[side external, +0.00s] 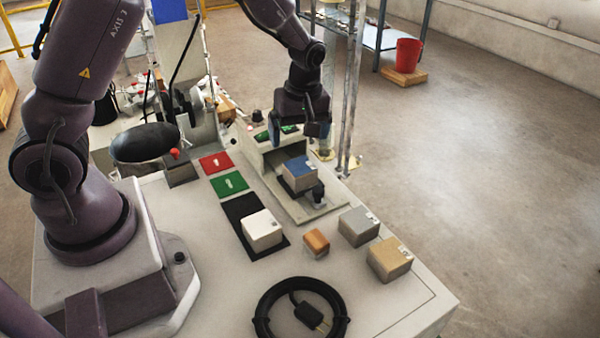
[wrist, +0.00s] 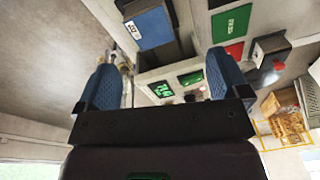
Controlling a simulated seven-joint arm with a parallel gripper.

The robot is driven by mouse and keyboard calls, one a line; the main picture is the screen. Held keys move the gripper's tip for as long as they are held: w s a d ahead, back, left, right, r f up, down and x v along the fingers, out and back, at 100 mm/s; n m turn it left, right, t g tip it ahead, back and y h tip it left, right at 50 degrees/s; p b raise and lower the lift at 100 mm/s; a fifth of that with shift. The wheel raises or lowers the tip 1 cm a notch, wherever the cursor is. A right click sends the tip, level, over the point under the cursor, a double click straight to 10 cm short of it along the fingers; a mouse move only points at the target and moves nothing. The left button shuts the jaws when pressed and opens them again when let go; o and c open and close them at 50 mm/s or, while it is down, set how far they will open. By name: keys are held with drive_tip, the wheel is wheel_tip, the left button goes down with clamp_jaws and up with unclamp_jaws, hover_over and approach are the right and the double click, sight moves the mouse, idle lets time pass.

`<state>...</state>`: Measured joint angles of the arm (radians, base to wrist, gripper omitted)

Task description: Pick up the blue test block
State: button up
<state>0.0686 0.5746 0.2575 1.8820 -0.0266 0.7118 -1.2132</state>
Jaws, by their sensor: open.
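The blue test block (side external: 300,167) has a blue top and grey sides. It sits on the grey testing fixture (side external: 320,214), towards its front end. In the wrist view the blue block (wrist: 153,27) shows near the top edge, partly cut off, beyond the fingers. My gripper (side external: 316,131) is above and behind the block in the side view, apart from it. In the wrist view my gripper (wrist: 162,60) has its two blue fingers spread wide with nothing between them.
A white block (side external: 262,230) sits on a black mat. A small orange block (side external: 316,242), a grey block (side external: 358,226) and a tan block (side external: 390,258) stand nearby. Red (side external: 215,162) and green (side external: 229,184) squares lie left of the fixture. A coiled black cable (side external: 300,310) lies in front.

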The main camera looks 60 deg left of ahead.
sight(301, 166)
drive_tip(key=f, duration=0.2)
drive_tip(key=f+n, duration=0.1)
drive_tip(key=f, duration=0.2)
drive_tip(key=a+f+n, duration=0.1)
drive_tip(key=f, duration=0.1)
drive_tip(key=shift+w+f, duration=0.2)
drive_tip(key=shift+w, duration=0.15)
drive_tip(key=f, duration=0.3)
drive_tip(key=a+f, duration=0.1)
drive_tip(key=f, duration=0.1)
drive_tip(key=shift+w, duration=0.35)
drive_tip(key=c, duration=1.3)
drive_tip(key=shift+r, duration=0.1)
